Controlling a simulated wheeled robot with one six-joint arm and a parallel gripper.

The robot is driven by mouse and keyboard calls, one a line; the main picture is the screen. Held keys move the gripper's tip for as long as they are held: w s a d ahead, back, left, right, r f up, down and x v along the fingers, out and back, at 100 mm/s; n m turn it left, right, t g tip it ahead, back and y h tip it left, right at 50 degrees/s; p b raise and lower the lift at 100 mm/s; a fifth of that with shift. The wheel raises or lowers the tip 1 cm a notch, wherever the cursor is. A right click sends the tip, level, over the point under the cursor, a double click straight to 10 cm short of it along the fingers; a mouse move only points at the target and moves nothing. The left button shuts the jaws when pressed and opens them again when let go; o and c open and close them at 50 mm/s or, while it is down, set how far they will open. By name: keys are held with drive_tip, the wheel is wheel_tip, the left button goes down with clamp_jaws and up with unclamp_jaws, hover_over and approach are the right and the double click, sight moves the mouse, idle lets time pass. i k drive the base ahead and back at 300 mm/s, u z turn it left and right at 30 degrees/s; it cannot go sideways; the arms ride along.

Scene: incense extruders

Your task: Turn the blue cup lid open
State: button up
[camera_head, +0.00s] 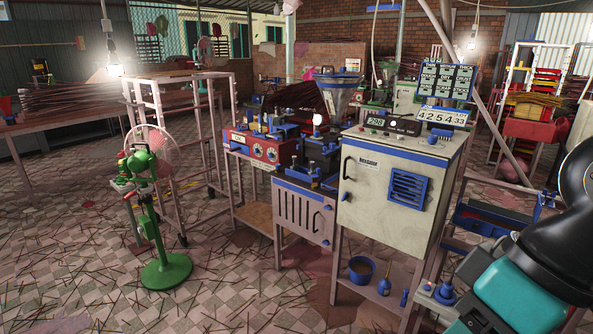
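I cannot tell for certain which thing is the blue cup with the lid. A round blue container (361,276) stands on the low shelf under the white cabinet, and its top looks open. A small blue knob-shaped piece (445,292) sits on a low surface at the lower right, close to my arm. A blue piece with a thin upright stem (384,287) and a small blue bulb-like piece (404,298) stand between them. My arm's black and teal links fill the lower right corner. My gripper is outside the picture.
A white cabinet (365,205) with a blue vent stands centre right, carrying a numbered display (441,117). A red machine (255,149) stands left of it. A green fan (166,269) stands at the left. Incense sticks litter the tiled floor (80,270), which is otherwise open.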

sight(318, 169)
drive_tip(key=u, duration=0.45)
drive_tip(key=i, duration=2.35)
drive_tip(key=u, duration=0.55)
